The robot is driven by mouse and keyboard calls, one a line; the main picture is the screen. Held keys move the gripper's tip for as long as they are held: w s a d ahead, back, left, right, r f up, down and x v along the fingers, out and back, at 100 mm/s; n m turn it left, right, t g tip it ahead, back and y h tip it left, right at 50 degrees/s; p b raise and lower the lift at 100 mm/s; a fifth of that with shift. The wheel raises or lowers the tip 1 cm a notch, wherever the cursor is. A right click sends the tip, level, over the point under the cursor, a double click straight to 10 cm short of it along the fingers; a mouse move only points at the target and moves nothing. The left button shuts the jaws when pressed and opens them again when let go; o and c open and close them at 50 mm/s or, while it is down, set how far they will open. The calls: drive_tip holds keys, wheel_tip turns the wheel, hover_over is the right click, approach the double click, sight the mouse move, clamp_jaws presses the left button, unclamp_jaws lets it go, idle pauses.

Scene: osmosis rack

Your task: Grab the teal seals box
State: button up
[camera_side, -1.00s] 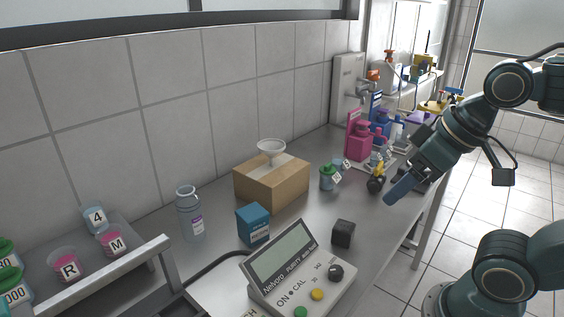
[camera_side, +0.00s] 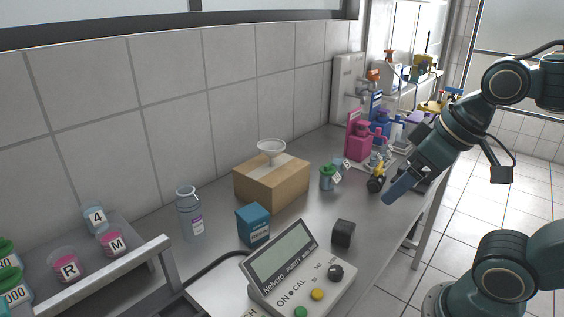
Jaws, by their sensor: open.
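The teal seals box (camera_side: 253,225) is a small upright box on the steel bench, in front of the cardboard box and right of the clear bottle. My gripper (camera_side: 391,198) hangs over the right front edge of the bench, well to the right of the teal box and apart from it. Its jaws are open and nothing shows between them. The gap between the fingers is hard to make out from this side.
A cardboard box (camera_side: 272,184) with a white funnel (camera_side: 271,150) on it stands behind the teal box. A clear bottle (camera_side: 190,213), a black cube (camera_side: 343,233) and a purity meter (camera_side: 296,272) stand around it. Pink and blue bottles crowd the far end.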

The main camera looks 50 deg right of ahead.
drive_tip(key=w+r+n+g, duration=0.2)
drive_tip(key=w+n, duration=0.2)
drive_tip(key=w, duration=0.5)
drive_tip(key=n+g, duration=0.4)
drive_tip(key=n, duration=0.8)
hover_over(253, 212)
wheel_tip(253, 212, down, 12)
drive_tip(key=shift+a+f, duration=0.1)
drive_tip(key=shift+f, duration=4.35)
drive_tip(key=shift+w+f, duration=0.1)
drive_tip(key=shift+f, duration=2.5)
